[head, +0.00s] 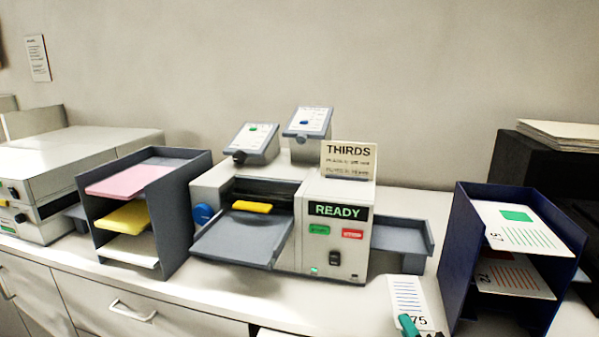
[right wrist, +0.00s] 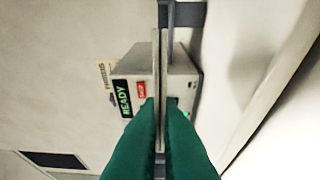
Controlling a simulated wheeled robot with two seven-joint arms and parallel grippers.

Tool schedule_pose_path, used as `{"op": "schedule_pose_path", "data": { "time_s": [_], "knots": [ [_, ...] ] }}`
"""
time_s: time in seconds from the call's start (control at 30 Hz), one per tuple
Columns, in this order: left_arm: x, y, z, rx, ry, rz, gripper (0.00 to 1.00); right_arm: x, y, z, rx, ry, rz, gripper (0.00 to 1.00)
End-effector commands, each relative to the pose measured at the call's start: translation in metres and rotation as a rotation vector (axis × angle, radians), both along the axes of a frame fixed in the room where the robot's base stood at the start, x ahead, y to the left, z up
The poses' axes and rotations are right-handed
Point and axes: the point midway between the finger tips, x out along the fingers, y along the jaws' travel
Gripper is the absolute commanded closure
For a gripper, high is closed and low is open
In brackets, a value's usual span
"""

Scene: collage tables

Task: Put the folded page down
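The folded page (head: 405,291) is white with blue lines and the number 75. It is at the lower right of the head view, in front of the folding machine's right side. My right gripper (head: 408,325), with green fingers, is shut on its lower edge; part of the gripper is cut off by the frame. In the right wrist view the green fingers (right wrist: 161,103) close on the page (right wrist: 157,65), seen edge-on as a thin strip. My left gripper is not in view.
The folding machine (head: 315,250) shows READY, with a grey outlet tray (head: 402,238) on its right. A dark blue rack (head: 462,255) holding printed pages stands right of the held page. A rack with coloured paper (head: 178,215) stands left. Bare white counter (head: 215,293) shows in front.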

Motion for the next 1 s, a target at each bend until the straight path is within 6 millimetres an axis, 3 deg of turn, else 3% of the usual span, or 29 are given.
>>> {"op": "schedule_pose_path", "data": {
  "time_s": [0.03, 0.1, 0.2, 0.4, 0.6, 1.0],
  "knots": [
    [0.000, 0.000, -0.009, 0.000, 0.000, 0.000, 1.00, -0.018, 0.003, -0.023, 0.007, 0.010, -0.007, 1.00],
    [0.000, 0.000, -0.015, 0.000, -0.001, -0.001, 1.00, -0.041, 0.006, -0.042, 0.010, 0.009, -0.020, 1.00],
    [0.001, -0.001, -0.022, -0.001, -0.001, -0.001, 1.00, -0.072, 0.008, -0.062, 0.012, 0.007, -0.041, 1.00],
    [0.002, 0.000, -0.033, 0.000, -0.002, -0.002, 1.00, -0.119, 0.009, -0.084, 0.007, 0.006, -0.082, 1.00],
    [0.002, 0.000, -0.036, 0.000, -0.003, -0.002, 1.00, -0.139, 0.008, -0.089, -0.002, 0.002, -0.102, 1.00],
    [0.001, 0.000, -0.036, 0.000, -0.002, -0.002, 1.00, -0.141, 0.007, -0.089, -0.004, 0.001, -0.104, 1.00]
  ]
}}
